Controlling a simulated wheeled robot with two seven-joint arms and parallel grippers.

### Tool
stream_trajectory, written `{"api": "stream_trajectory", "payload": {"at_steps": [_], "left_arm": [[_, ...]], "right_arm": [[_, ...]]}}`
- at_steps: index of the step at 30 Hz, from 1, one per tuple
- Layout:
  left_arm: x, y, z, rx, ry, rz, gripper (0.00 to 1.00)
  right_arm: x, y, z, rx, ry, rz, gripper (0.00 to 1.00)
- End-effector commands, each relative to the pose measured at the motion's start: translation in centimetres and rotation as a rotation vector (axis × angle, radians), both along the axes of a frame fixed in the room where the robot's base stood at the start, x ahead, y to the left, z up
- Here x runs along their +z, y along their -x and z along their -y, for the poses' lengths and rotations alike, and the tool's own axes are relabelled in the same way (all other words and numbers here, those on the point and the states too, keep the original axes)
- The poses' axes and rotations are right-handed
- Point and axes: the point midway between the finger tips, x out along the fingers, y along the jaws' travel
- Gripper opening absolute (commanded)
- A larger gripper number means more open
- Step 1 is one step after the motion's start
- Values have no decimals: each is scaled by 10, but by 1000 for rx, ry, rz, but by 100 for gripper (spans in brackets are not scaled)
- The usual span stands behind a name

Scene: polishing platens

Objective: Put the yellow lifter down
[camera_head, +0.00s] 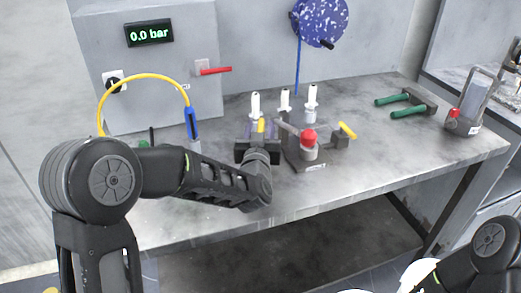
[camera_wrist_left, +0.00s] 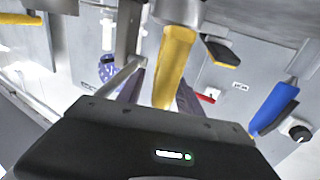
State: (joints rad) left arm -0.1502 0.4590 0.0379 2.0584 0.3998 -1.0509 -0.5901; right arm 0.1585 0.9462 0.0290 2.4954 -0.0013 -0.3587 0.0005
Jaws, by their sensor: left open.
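A yellow handle (camera_head: 261,125), which looks like the lifter's, stands on the bench at the front of the metal fixture. In the left wrist view the yellow handle (camera_wrist_left: 174,62) runs down between my fingers, with a metal part at its upper end. My left gripper (camera_head: 258,131) is open around it, a finger on each side, with gaps visible in the wrist view. The lifter's lower part is hidden by my gripper and wrist. My right gripper is out of view; only part of my right arm shows at lower right.
The fixture (camera_head: 307,164) with a red knob and a second yellow handle (camera_head: 347,130) stands just right of my left gripper. White-topped posts (camera_head: 284,99) stand behind. Green-handled pliers (camera_head: 408,104) lie farther right. A yellow hose (camera_head: 140,77) loops at left. The bench's front right is clear.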

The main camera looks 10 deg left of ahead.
Motion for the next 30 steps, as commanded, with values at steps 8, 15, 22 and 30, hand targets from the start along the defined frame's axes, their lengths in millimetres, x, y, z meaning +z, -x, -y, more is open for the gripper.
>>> {"api": "stream_trajectory", "payload": {"at_steps": [8,15,22,30], "left_arm": [[0,0,0,0,0,0,43],[0,0,0,0,0,0,24],[0,0,0,0,0,0,5],[0,0,0,0,0,0,0]], "right_arm": [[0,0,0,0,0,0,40],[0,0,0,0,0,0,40],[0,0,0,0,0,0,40],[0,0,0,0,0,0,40]]}}
